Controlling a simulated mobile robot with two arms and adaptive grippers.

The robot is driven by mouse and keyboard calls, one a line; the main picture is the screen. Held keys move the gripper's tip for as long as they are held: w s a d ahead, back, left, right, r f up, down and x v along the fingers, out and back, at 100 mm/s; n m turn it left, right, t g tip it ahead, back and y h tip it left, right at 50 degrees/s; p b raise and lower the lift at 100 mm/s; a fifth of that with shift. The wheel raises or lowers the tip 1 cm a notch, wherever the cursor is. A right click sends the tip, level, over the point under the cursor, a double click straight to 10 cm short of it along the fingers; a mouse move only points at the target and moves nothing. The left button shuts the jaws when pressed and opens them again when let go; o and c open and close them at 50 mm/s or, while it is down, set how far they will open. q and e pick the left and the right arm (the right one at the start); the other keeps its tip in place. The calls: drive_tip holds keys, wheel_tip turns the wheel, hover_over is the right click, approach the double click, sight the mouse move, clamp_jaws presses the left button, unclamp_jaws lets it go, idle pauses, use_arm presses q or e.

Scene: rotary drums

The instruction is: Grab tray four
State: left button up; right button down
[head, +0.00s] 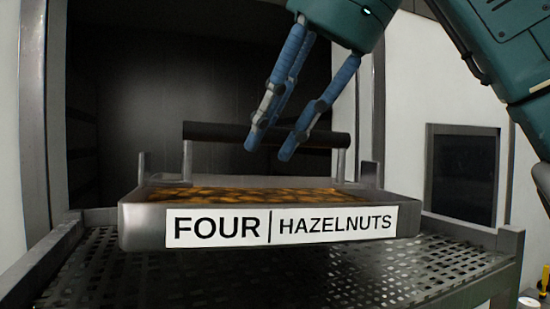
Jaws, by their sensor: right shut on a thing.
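Tray four (150,228) is a grey metal tray whose white front label reads "FOUR | HAZELNUTS". Brown hazelnuts (240,194) fill it, and a dark bar handle (215,132) stands above it on two metal posts. The tray sits level at the front of a perforated metal shelf. My right gripper (270,147) comes down from the upper right. My left gripper is not in view.
The perforated shelf (290,275) has a raised metal edge at the right. Behind the tray is a dark open chamber (190,75) between metal uprights (33,120). A dark panel (463,170) is set in the pale wall at the right.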

wheel_tip(320, 180, up, 6)
drive_tip(key=shift+s+a+f, duration=0.1)
drive_tip(key=shift+f, duration=0.1)
idle(0.3)
